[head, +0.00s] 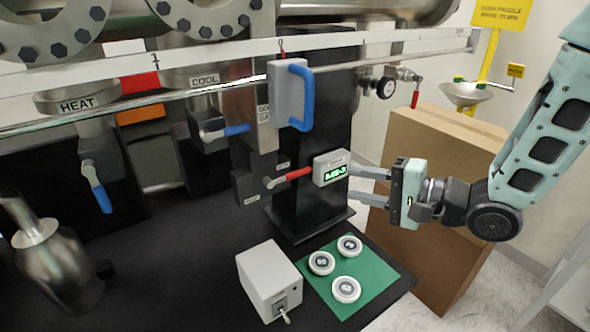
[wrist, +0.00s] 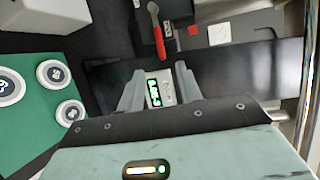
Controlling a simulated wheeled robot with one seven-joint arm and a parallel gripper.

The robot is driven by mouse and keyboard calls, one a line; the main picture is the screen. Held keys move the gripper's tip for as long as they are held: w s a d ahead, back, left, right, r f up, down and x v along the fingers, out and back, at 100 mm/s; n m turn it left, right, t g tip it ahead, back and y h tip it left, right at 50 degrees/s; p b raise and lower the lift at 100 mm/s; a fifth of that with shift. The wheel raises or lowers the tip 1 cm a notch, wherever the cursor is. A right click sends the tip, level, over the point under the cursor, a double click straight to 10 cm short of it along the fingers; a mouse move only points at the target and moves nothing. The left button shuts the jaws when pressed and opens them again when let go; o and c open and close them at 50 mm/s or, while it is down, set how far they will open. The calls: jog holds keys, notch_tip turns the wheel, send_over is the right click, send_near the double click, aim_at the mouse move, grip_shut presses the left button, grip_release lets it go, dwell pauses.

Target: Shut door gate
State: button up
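A grey block with a blue handle (head: 302,95) sits on the rail at upper middle in the head view. A partly hidden label (head: 263,113) on the metal post beside it starts with letters like "GO" and "GA"; I cannot read it fully. My gripper (head: 352,183) is open, below and to the right of the blue handle, with its fingers pointing left. The fingertips are close to a small grey display box (head: 332,168) with green digits. In the wrist view the display (wrist: 160,90) shows between the two spread fingers; I cannot tell whether they touch it.
A red lever (head: 290,178) lies left of the display. Blue levers marked HEAT (head: 97,187) and COOL (head: 228,131) hang further left. A switch box (head: 268,280) and a green mat (head: 385,268) with three discs lie below. A large brown carton (head: 425,165) stands behind my gripper.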

aim_at(302, 174)
jog(key=p+x, duration=0.3)
jog(key=x, duration=1.3)
jog(key=shift+s+f, duration=0.1)
jog(key=shift+c, duration=0.3)
grip_shut()
